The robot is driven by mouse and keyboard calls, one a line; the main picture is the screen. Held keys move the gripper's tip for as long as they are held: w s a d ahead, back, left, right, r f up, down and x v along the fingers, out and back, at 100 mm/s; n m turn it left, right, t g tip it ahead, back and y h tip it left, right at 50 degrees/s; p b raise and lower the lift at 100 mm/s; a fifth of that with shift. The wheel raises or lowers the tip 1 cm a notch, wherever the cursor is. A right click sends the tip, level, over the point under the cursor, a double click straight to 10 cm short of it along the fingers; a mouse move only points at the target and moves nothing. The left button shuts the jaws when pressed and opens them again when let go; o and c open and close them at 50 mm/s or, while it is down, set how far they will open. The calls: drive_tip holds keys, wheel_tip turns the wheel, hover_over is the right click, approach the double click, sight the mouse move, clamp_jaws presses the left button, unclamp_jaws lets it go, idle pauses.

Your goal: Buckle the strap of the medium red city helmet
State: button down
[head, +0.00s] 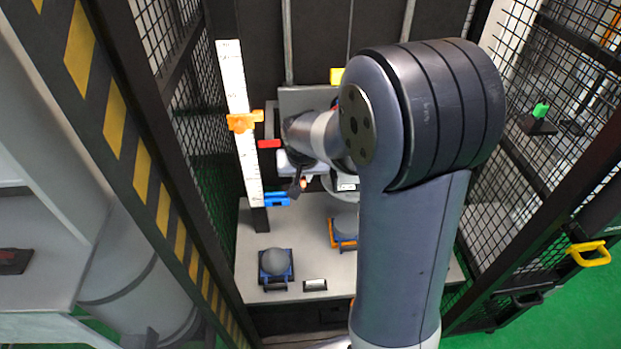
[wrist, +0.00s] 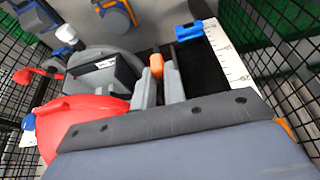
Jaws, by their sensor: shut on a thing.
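A smooth red rounded shape, apparently the red helmet (wrist: 92,115), shows at the lower left of the wrist view, partly hidden by my wrist. Its strap is not clearly visible. My gripper (wrist: 158,68) has its two grey fingers close together, shut on a small orange piece (wrist: 156,66), apparently a buckle part, though I cannot tell how it joins the helmet. The helmet lies left of the fingers. In the head view, my arm hides most of the helmet area, and the orange piece (head: 303,184) shows beside my dark fingers.
A white scale (head: 240,125) with an orange clamp (head: 242,122) and a blue clamp (head: 276,199) stands at the left. Grey domes in a blue holder (head: 276,268) and an orange holder (head: 343,232) sit on the grey base plate (head: 300,225). Black mesh walls flank both sides.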

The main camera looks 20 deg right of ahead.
drive_tip(key=shift+w+d+r+p, duration=1)
drive_tip(key=shift+w+r+p, duration=0.35)
drive_tip(key=shift+w, duration=0.45)
drive_tip(key=shift+w+d+r+p, duration=0.95)
drive_tip(key=shift+w+r+p, duration=0.4)
drive_tip(key=shift+w, duration=0.5)
drive_tip(key=shift+w+d+r+p, duration=1.05)
drive_tip(key=shift+w+r, duration=0.45)
drive_tip(key=shift+w, duration=0.3)
drive_tip(key=shift+f+b, duration=0.45)
drive_tip(key=shift+f, duration=0.1)
drive_tip(key=shift+f+b, duration=0.85)
drive_tip(key=shift+f, duration=0.3)
drive_tip(key=shift+f, duration=0.2)
drive_tip(key=c, duration=1.4)
unclamp_jaws()
drive_tip(key=shift+a, duration=0.15)
drive_tip(key=shift+r, duration=0.15)
